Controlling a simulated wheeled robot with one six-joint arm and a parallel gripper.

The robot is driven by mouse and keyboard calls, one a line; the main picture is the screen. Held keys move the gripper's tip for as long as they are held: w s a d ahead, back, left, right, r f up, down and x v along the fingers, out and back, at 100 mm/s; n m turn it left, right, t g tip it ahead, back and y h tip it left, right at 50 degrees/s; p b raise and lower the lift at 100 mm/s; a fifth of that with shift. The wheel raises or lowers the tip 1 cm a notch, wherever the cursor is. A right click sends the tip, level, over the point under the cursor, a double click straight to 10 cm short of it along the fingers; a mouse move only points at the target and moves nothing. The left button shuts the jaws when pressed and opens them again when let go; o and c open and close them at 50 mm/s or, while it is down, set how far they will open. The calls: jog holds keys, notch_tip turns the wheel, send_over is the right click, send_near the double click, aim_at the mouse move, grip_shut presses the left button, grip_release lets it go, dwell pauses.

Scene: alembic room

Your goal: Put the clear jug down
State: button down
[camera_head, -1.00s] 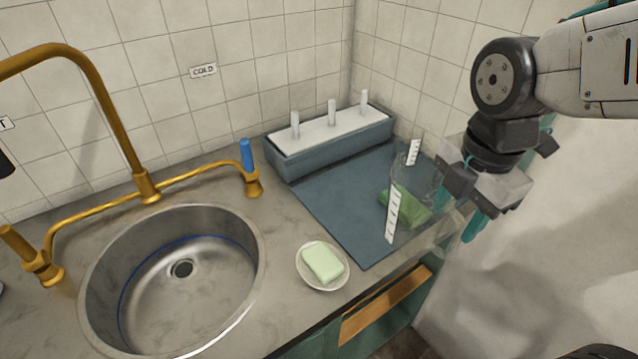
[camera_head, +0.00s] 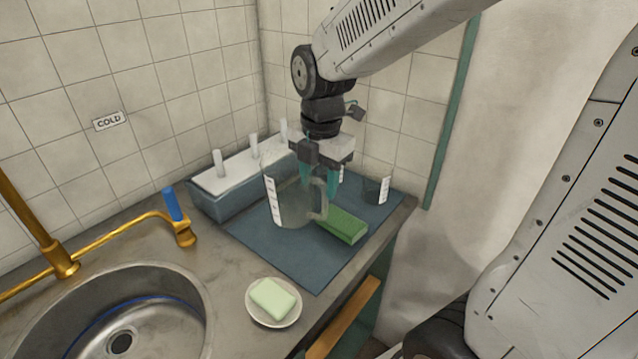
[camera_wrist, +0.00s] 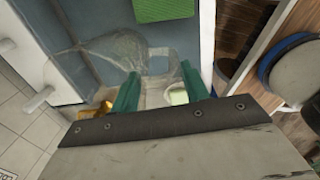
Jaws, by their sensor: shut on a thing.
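The clear jug (camera_head: 293,203) is upright over the blue-grey mat (camera_head: 262,236), with a white scale strip on its side and its handle to the right. My gripper (camera_head: 333,186) points down at the handle and is shut on it. In the wrist view, my gripper's teal fingers (camera_wrist: 157,85) are on both sides of the jug's handle, and part of the clear jug (camera_wrist: 108,48) shows beyond them. The jug's base looks at or very close to the mat; I cannot tell whether it touches.
A green sponge (camera_head: 346,225) lies just right of the jug. A small clear beaker (camera_head: 376,191) stands behind the sponge. A rack with white pegs (camera_head: 236,181) is behind left. A soap dish (camera_head: 273,317) and the sink (camera_head: 135,300) are in front left. The mat's front left is clear.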

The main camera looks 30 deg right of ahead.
jog(key=shift+w+d+f, duration=0.3)
jog(key=shift+w+f, duration=0.25)
jog(key=shift+f, duration=0.1)
jog(key=shift+w+d+f, duration=0.3)
jog(key=shift+w+f, duration=0.3)
jog(key=shift+w+d+f, duration=0.3)
jog(key=shift+w+f, duration=0.25)
jog(key=shift+f, duration=0.1)
jog(key=c, duration=0.7)
grip_release()
jog(key=shift+f, duration=0.15)
